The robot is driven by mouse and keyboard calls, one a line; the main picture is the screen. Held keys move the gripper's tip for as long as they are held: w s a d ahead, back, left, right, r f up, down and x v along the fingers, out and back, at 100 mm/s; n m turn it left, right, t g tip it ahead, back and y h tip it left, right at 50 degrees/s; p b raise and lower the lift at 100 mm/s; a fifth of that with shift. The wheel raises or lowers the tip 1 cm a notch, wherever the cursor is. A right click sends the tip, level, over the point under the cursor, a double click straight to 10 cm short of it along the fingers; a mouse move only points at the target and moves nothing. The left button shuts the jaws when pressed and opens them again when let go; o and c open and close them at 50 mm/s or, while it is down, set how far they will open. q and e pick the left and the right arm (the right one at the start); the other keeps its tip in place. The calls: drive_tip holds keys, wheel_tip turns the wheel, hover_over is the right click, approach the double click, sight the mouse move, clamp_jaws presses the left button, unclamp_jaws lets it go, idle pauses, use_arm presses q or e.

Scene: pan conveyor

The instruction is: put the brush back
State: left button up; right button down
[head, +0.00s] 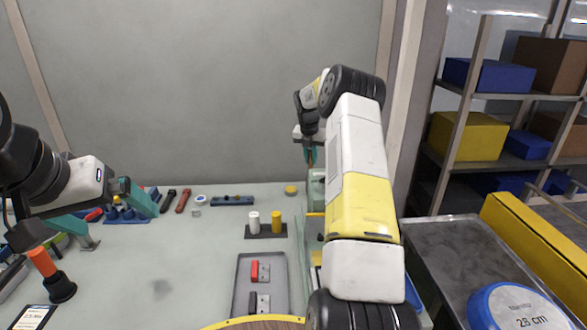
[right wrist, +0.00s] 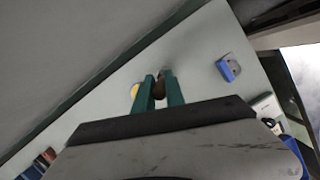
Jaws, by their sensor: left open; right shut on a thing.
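My right gripper (head: 309,152) is raised at the back, above the far end of the green machine by the wall. In the right wrist view its green fingers (right wrist: 159,78) are closed on a small brown thing (right wrist: 160,89), which may be the brush's handle. Most of that thing is hidden, and I cannot make out any bristles. My left gripper (head: 108,213) is open and empty over the left part of the table. An orange-handled tool (head: 42,262) with a black base stands upright near it; I cannot tell what it is.
A grey tray (head: 240,286) holds red and black pieces. A white cylinder (head: 254,222) and a yellow cylinder (head: 277,221) stand behind it. Small tools and a yellow disc (head: 291,188) line the wall. Shelves (head: 520,92) stand at right. The table's middle is clear.

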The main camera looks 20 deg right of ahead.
drive_tip(key=shift+f, duration=2.4)
drive_tip(key=shift+f, duration=0.1)
drive_tip(key=c, duration=1.4)
unclamp_jaws()
